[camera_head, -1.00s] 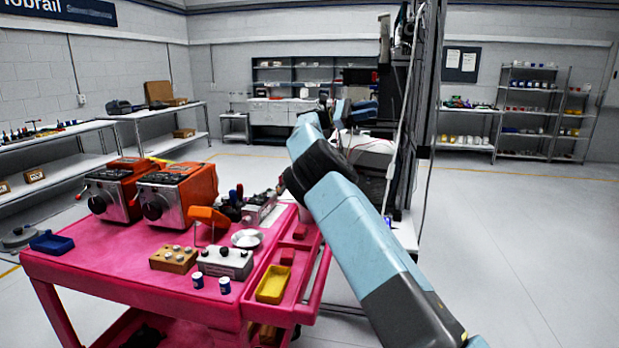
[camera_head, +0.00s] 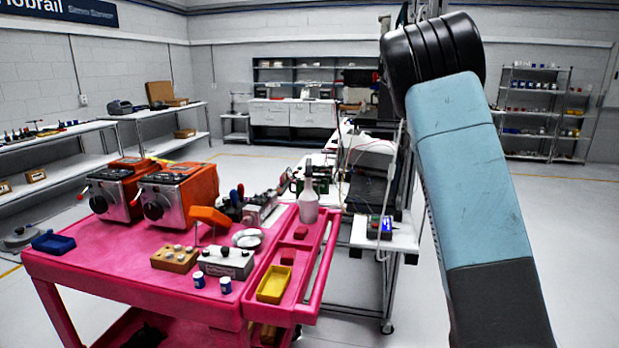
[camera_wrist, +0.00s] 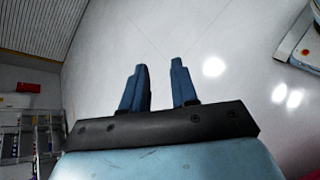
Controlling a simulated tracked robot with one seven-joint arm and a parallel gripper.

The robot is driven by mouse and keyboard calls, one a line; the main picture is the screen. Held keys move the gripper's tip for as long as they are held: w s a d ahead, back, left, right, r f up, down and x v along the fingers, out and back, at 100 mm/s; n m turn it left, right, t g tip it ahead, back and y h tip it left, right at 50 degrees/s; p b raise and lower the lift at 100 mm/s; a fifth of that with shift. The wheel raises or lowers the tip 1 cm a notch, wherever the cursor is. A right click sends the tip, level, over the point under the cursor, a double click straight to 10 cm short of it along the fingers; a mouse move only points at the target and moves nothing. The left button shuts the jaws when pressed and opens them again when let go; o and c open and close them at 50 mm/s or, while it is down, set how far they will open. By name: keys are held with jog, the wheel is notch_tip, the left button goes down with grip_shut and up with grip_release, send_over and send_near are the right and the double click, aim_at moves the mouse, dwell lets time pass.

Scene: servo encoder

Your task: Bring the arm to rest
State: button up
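My gripper (camera_wrist: 160,85) shows in the wrist view with its two blue fingers apart and nothing between them. Pale grey floor or wall lies behind the fingers. In the head view my arm rises along the right side, light blue with a black joint at its top. The gripper itself is not visible in the head view.
A pink cart (camera_head: 125,268) stands at front left with orange-and-steel units (camera_head: 178,196), a yellow tray (camera_head: 273,284) and a white bottle (camera_head: 308,202). A white bench (camera_head: 402,238) with a small lit device stands behind my arm. Open floor (camera_head: 560,240) lies at right.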

jog(key=s+f+m+t+y, duration=0.25)
jog(key=s+t+y, duration=0.2)
jog(key=s, duration=0.85)
jog(key=s+a+f+m+t+y, duration=0.2)
jog(key=s+a+f, duration=0.3)
jog(key=s+a, duration=0.4)
jog(key=s+a+f+m+t+y, duration=0.1)
jog(key=s+a+f+t+y, duration=0.2)
jog(key=s+a, duration=0.6)
jog(key=s+f+y, duration=0.1)
jog(key=s+f, duration=0.1)
jog(key=s, duration=0.6)
jog(key=shift+m+t, duration=0.35)
jog(key=shift+s+y, duration=0.1)
jog(key=shift+y, duration=0.15)
